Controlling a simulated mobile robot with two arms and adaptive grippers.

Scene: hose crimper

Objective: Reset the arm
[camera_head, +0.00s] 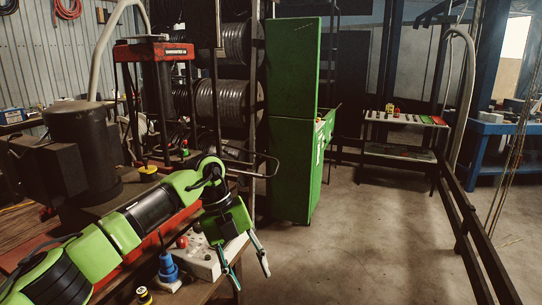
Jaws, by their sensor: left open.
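My left arm (120,232) is green and black and reaches in from the lower left, bent at the wrist. My left gripper (247,272) points down with its two fingers spread apart and nothing between them. It hangs near the right edge of the workbench, in front of a light control box (205,262) with a red button (182,242). My right arm and right gripper are not in view.
A blue fitting (168,270) and a small yellow-black item (144,296) are on the bench near my forearm. A dark cylinder machine (85,150) stands behind the arm. A green cabinet (292,120) stands beyond. The concrete floor (365,240) at right is open, bounded by a dark rail (468,220).

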